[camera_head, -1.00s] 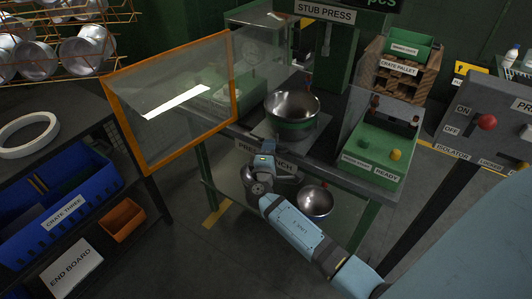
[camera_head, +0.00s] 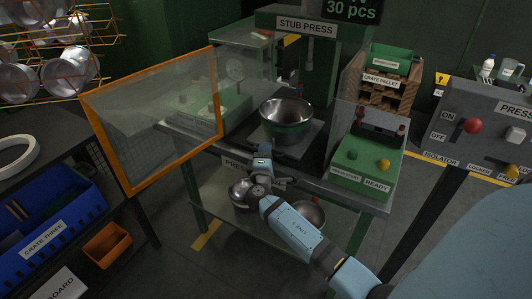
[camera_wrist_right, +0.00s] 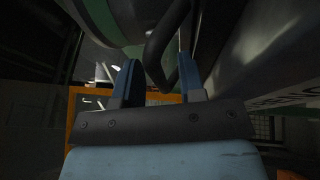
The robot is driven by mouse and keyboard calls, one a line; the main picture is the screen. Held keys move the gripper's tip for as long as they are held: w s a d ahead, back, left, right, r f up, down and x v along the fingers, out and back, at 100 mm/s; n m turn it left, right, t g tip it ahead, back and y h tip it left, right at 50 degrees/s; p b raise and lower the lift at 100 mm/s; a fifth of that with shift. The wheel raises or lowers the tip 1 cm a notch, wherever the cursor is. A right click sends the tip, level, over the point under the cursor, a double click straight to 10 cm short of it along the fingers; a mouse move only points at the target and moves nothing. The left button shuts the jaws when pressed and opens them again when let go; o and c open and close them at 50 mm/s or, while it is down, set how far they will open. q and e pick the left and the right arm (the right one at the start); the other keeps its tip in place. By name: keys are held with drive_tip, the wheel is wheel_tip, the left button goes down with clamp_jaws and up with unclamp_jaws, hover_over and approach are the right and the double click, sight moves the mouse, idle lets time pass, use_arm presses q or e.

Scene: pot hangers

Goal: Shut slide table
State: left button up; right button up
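The slide table (camera_head: 309,134) is a grey plate on the press bench, in front of the press. A steel bowl (camera_head: 286,112) in a green ring (camera_head: 287,132) sits on it. My right gripper (camera_head: 265,150) is at the bench's front edge, just below the plate and bowl. In the right wrist view, its two blue fingers (camera_wrist_right: 158,82) stand apart. A dark looped handle (camera_wrist_right: 165,45) reaches down between them, closer to the right finger; I cannot tell whether they touch. The handle is hidden behind the gripper in the head view. My left gripper is out of view.
A clear guard with an orange frame (camera_head: 152,120) stands open at left. A green control box (camera_head: 366,160) with a yellow button stands right of the slide table. Steel bowls (camera_head: 309,213) sit on the lower shelf. An isolator panel (camera_head: 490,125) stands at far right.

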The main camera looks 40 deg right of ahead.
drive_tip(key=v, duration=1.3)
drive_tip(key=shift+s+a+b, duration=0.25)
drive_tip(key=shift+s+b, duration=0.05)
drive_tip(key=shift+b, duration=0.1)
drive_tip(key=shift+f, duration=0.15)
